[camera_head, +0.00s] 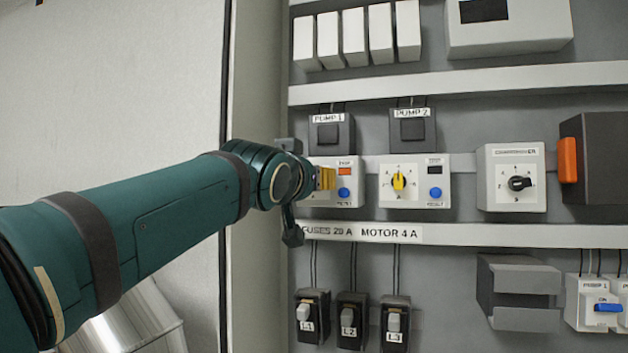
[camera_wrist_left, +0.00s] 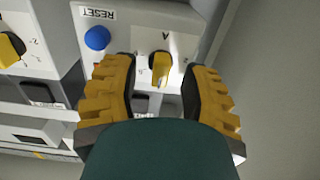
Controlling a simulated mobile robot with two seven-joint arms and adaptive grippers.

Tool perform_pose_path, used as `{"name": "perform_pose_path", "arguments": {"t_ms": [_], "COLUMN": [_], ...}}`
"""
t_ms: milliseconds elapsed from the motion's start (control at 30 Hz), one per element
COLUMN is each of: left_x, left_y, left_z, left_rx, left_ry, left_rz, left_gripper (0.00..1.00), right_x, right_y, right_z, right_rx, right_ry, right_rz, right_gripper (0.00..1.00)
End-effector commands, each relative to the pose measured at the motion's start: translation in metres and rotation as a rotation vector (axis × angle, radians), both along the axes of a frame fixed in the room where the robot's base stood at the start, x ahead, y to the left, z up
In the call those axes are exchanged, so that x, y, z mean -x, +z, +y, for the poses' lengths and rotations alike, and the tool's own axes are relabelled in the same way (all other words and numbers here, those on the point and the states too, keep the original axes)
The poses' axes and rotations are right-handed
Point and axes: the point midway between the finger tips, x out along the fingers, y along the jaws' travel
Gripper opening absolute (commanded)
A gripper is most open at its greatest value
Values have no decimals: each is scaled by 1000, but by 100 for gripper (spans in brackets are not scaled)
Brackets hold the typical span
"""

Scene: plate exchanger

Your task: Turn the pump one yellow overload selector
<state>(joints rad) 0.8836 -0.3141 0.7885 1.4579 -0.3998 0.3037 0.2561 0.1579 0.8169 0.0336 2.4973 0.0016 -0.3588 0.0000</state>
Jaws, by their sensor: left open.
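The pump one overload unit (camera_head: 347,167) is a white box under the "PUMP 1" label, with an orange marker and a blue reset button (camera_head: 344,192). Its yellow selector is hidden behind my left gripper (camera_head: 325,179) in the head view. In the left wrist view, which is upside down, the yellow selector (camera_wrist_left: 160,72) shows between the two fingers of my left gripper (camera_wrist_left: 163,64). The gripper is open, with a gap on both sides of the selector. My right gripper is not in view.
The pump two unit (camera_head: 429,168), with its own yellow selector (camera_head: 399,181), sits just to the right. A label strip (camera_head: 455,235) runs below, with black fuse holders (camera_head: 352,330) under it. The cabinet's side wall (camera_head: 258,90) stands close on the left.

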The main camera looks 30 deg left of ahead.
Motion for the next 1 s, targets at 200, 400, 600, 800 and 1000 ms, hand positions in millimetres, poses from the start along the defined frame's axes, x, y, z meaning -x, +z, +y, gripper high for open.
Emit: {"name": "perform_pose_path", "arguments": {"t_ms": [200, 400, 600, 800, 1000], "left_x": [13, 46, 84, 109, 116], "left_y": [1, 2, 1, 0, 0], "left_z": [-6, -13, -22, -27, -28], "left_rx": [-3, -4, -2, 0, 0], "left_ry": [-2, -3, -2, -1, 0], "left_rz": [0, -3, -3, -1, 0], "left_gripper": [45, 45, 45, 45, 45], "right_x": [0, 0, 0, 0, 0], "right_y": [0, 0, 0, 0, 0], "right_z": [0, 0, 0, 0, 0], "right_rx": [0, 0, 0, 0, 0], "right_ry": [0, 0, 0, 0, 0], "right_rz": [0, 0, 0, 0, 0], "right_gripper": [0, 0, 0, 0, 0]}}
